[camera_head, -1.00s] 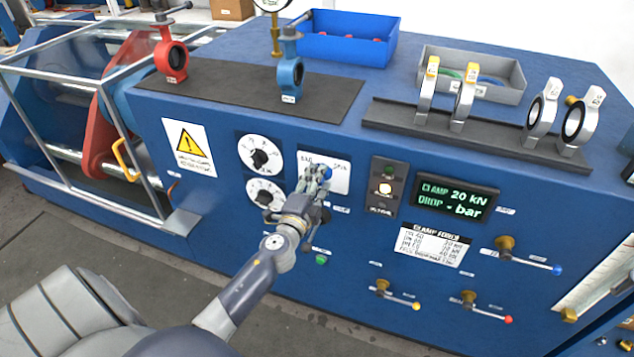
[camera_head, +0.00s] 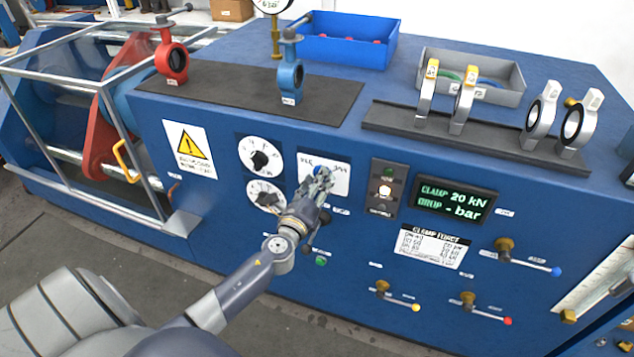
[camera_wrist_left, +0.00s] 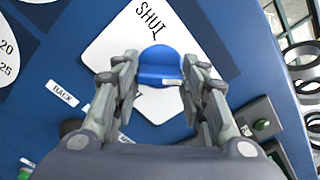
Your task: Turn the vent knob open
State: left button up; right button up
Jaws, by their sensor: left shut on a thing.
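The vent knob is a round blue knob (camera_wrist_left: 161,66) on a white plate (camera_wrist_left: 113,48) marked "SHUT" in the left wrist view. In the head view the white plate (camera_head: 336,176) is on the front panel, and the knob is mostly hidden behind my gripper. My left gripper (camera_head: 318,178) is at the plate. In the wrist view its two fingers (camera_wrist_left: 160,80) are shut on the knob, one on each side. The plate appears tilted in the wrist view. My right gripper is not in view.
Two white dials (camera_head: 261,155) are left of the plate. A dark switch box (camera_head: 386,189) and a display (camera_head: 452,198) reading "CLAMP 20 kN, DROP - bar" are to the right. Levers with coloured tips (camera_head: 528,258) stick out lower right. Red and blue valves (camera_head: 289,75) stand on top.

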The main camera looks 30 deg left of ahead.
pick_arm(q)
jog(key=shift+m, duration=1.5)
jog(key=shift+p, duration=0.3)
jog(key=o, duration=1.1)
jog(key=shift+c, duration=0.2)
jog(key=v, duration=1.2)
